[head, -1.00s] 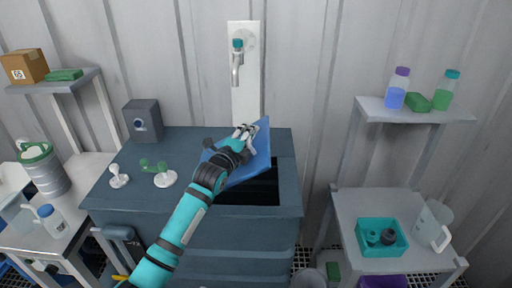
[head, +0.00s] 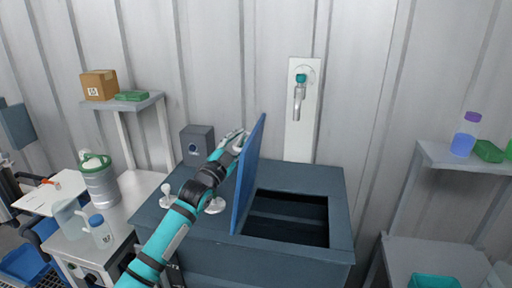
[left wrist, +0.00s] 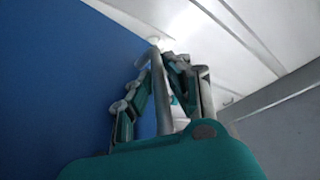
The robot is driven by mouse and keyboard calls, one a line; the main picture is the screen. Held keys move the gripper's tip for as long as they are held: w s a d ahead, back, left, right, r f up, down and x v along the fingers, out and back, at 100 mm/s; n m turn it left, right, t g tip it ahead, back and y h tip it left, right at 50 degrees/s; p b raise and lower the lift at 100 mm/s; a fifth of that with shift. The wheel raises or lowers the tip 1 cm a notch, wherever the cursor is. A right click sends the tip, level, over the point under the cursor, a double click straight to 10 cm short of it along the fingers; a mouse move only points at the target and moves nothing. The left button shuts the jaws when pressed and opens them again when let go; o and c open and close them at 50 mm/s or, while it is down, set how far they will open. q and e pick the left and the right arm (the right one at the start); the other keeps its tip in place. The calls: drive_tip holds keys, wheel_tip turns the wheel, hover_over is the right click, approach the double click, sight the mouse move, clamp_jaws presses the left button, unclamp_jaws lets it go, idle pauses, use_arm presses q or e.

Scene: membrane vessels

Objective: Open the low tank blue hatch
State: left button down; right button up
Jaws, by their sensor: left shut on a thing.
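The blue hatch (head: 250,175) stands nearly upright on the dark blue low tank (head: 335,215). The tank's dark rectangular opening (head: 290,215) is uncovered to the right of the hatch. My left gripper (head: 238,140) is shut on the hatch near its upper far edge, on its left side. In the left wrist view the hatch (left wrist: 60,80) fills the left part as a flat blue face, with the gripper fingers (left wrist: 165,65) beside it. The exact grip point is partly hidden by the fingers. My right gripper is not in view.
A grey box (head: 197,141) and white fittings (head: 168,195) are on the tank top, left of the hatch. A wall tap (head: 299,95) is behind the tank. Side tables with bottles and containers stand left and right.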

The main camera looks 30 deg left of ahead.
use_arm(q)
drive_tip(key=shift+s+a+f+n+y, duration=0.1)
drive_tip(key=shift+s+a+n+y, duration=0.2)
drive_tip(key=shift+a, duration=0.35)
drive_tip(key=shift+s+a+n+y, duration=0.1)
drive_tip(key=shift+a+n+y, duration=0.2)
drive_tip(key=shift+a+n, duration=0.3)
drive_tip(key=c, duration=1.6)
unclamp_jaws()
drive_tip(key=shift+a, duration=0.1)
drive_tip(key=shift+f, duration=0.15)
drive_tip(key=v, duration=1.2)
